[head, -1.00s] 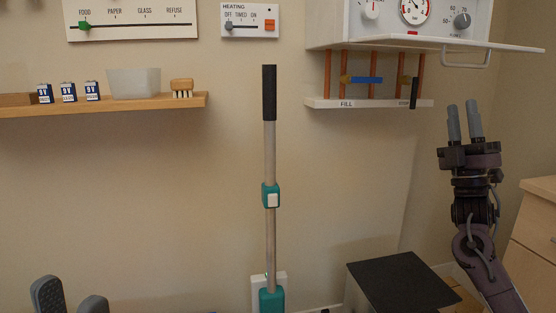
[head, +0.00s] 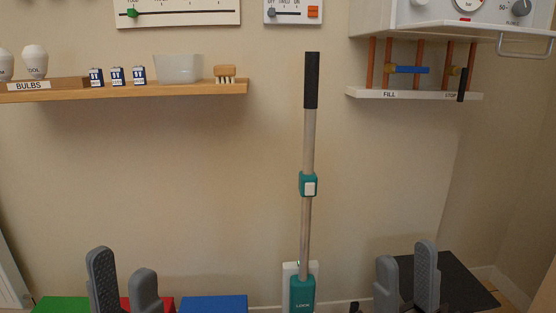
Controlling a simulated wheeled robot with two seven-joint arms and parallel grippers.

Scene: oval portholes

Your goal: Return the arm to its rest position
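My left gripper (head: 123,285) is at the bottom left, its two grey fingers pointing up with a gap between them and nothing held. My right gripper (head: 406,281) is at the bottom right, its grey fingers also upright, apart and empty. It overlaps a dark flat top (head: 455,280) behind it in the picture. Only the fingers of both grippers show clearly; the rest of both arms is below the frame.
A mop-like pole (head: 308,150) with teal parts stands between the grippers. A wooden shelf (head: 190,90) carries bulbs, small batteries, a tub and a brush. A white unit with pipes and a blue lever (head: 410,70) is upper right. Coloured bins (head: 215,304) stand low left.

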